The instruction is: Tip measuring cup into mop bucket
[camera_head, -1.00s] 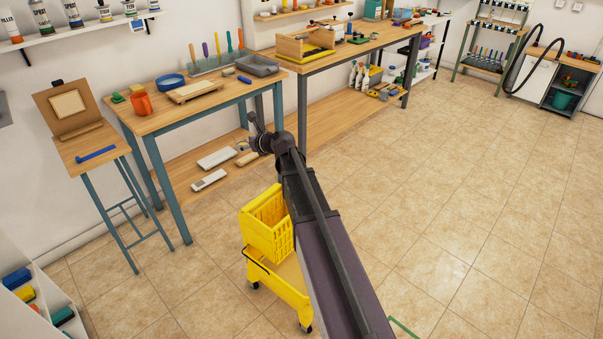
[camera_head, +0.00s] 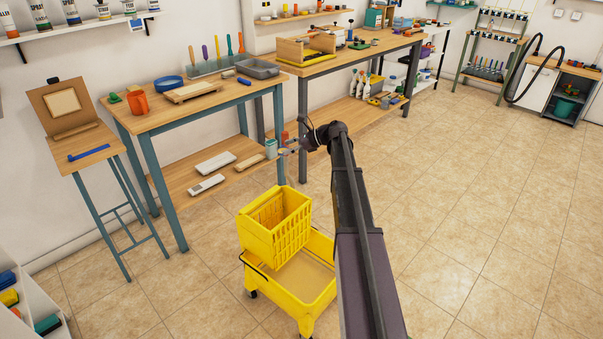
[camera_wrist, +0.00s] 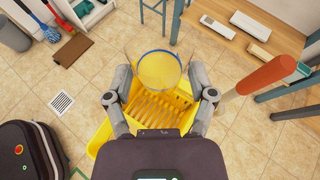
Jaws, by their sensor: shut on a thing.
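The measuring cup (camera_wrist: 160,70) is clear with a blue rim and looks yellow inside; I cannot tell liquid from the yellow behind it. My gripper (camera_wrist: 160,78) is shut on it, one finger on each side. In the head view my gripper (camera_head: 291,147) is raised behind and a little right of the wringer; the cup is too small to make out there. The yellow mop bucket (camera_head: 318,285) stands on the floor with its wringer basket (camera_head: 292,232) at the back left. The cup's tilt is unclear.
A wooden workbench (camera_head: 165,118) with a low shelf (camera_head: 182,178) stands behind the bucket. A red-orange handle (camera_wrist: 265,75) shows right of the gripper in the wrist view. A stool (camera_head: 98,155) stands at left. The tiled floor on the right is clear.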

